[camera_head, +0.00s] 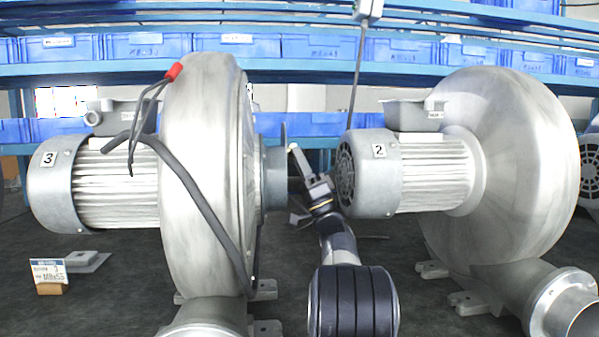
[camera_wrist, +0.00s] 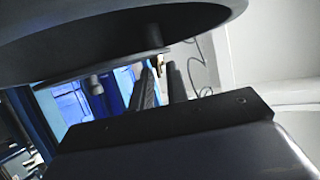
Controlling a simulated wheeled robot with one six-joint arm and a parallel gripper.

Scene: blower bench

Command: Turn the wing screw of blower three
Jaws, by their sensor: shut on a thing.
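Blower three (camera_head: 202,170), marked with a 3 on its motor, stands at the left in the head view, with its round inlet collar (camera_head: 275,178) facing right. My gripper (camera_head: 297,180) is at the right side of that collar, reaching in from the lower right. In the wrist view, the dark round rim (camera_wrist: 100,50) of the inlet fills the top. My gripper's dark fingers (camera_wrist: 158,78) reach up to its lower edge and are shut on the wing screw, which the fingers mostly hide.
Blower two (camera_head: 500,150) stands close to the right of my gripper, its motor end (camera_head: 350,175) leaving a narrow gap. A black cable (camera_head: 195,190) hangs over blower three. A label card (camera_head: 47,272) stands at the front left. Shelves with blue bins (camera_head: 150,45) run behind.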

